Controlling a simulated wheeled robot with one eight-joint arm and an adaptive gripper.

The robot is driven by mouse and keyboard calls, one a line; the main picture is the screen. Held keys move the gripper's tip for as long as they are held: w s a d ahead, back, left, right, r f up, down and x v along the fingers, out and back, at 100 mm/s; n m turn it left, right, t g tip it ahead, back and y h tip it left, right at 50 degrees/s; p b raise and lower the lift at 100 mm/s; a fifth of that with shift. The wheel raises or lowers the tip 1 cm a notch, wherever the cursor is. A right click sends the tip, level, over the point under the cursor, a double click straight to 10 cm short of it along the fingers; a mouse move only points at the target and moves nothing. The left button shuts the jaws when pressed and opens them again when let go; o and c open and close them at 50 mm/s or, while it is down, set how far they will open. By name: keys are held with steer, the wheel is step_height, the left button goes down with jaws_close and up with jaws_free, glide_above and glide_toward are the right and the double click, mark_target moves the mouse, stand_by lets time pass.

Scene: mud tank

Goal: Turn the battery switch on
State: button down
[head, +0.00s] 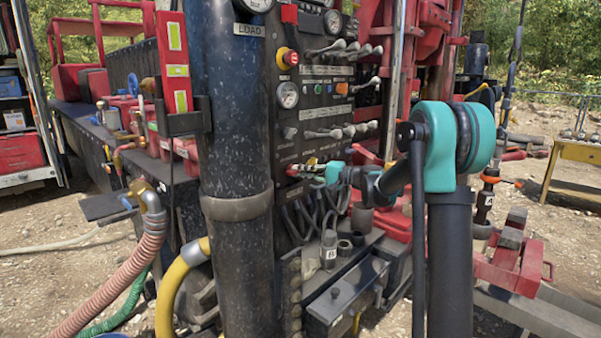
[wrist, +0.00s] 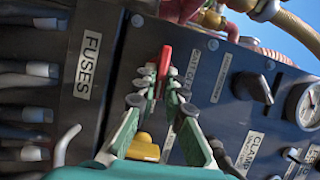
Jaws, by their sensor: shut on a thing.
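The red battery switch handle (wrist: 165,60) shows in the wrist view on the dark control panel, between a FUSES label and smaller white labels. My gripper (wrist: 160,80) is shut on the red handle, with its fingertips on either side of it. In the head view, my gripper (head: 303,170) reaches the lower part of the panel from the right, and a bit of the red handle (head: 291,171) shows at its tips. The fingers hide part of the handle, and I cannot tell its on or off position.
A yellow knob (wrist: 143,148) sits close behind the fingers in the wrist view. A thick black column (head: 235,130) stands left, and cables (head: 310,215) hang below.

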steer(key=shift+f+m, duration=0.1)
steer(key=shift+m, duration=0.3)
steer(key=c, duration=1.6)
jaws_free()
steer(key=v, duration=1.2)
steer(key=shift+d+f, duration=0.1)
steer(key=shift+f, duration=0.05)
